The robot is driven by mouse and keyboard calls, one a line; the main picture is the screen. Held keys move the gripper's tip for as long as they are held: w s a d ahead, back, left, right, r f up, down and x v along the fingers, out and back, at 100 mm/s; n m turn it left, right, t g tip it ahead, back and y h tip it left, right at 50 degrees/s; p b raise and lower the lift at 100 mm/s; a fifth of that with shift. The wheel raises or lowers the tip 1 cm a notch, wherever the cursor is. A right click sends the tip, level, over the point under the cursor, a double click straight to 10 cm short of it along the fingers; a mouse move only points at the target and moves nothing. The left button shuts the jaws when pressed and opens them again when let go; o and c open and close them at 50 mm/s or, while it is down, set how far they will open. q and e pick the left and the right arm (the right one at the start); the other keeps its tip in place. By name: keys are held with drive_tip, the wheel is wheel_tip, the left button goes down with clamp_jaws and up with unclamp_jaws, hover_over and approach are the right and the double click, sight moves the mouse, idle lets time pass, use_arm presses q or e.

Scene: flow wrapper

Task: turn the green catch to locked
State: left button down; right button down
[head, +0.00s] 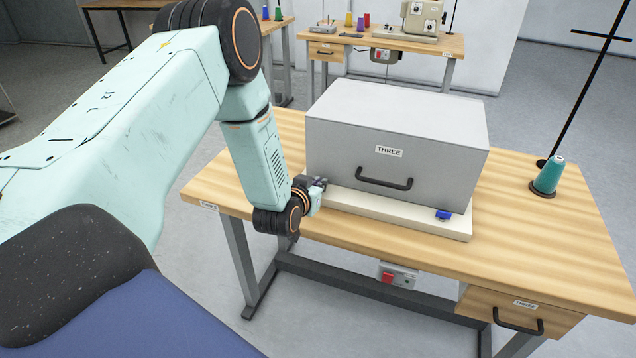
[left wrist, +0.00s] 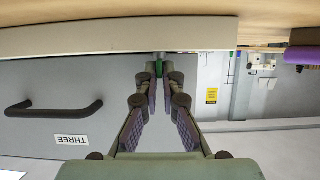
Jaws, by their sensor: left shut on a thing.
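The grey case labelled THREE (head: 340,150) stands on a cream base (head: 400,212) on the wooden table. My left gripper (head: 318,184) is at the left end of the case's front, just above the base. In the left wrist view, which is upside down, my left gripper (left wrist: 161,78) has its fingertips closed on the small green catch (left wrist: 159,66) at the edge between case and base. In the head view the gripper hides the green catch. Its locked or unlocked position cannot be told. My right gripper is not in view.
A blue catch (head: 443,214) sits at the right end of the base. A black handle (head: 384,180) sticks out from the case front. A teal thread cone (head: 549,175) stands on the right. The table's front right is clear. A sewing machine (head: 422,20) stands on another table behind.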

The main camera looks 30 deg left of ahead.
use_arm(q)
drive_tip(key=shift+r, duration=0.1)
drive_tip(key=c, duration=1.5)
unclamp_jaws()
drive_tip(key=shift+s, duration=0.1)
drive_tip(key=v, duration=1.1)
drive_tip(key=shift+s+r, duration=0.1)
drive_tip(key=shift+s, duration=0.3)
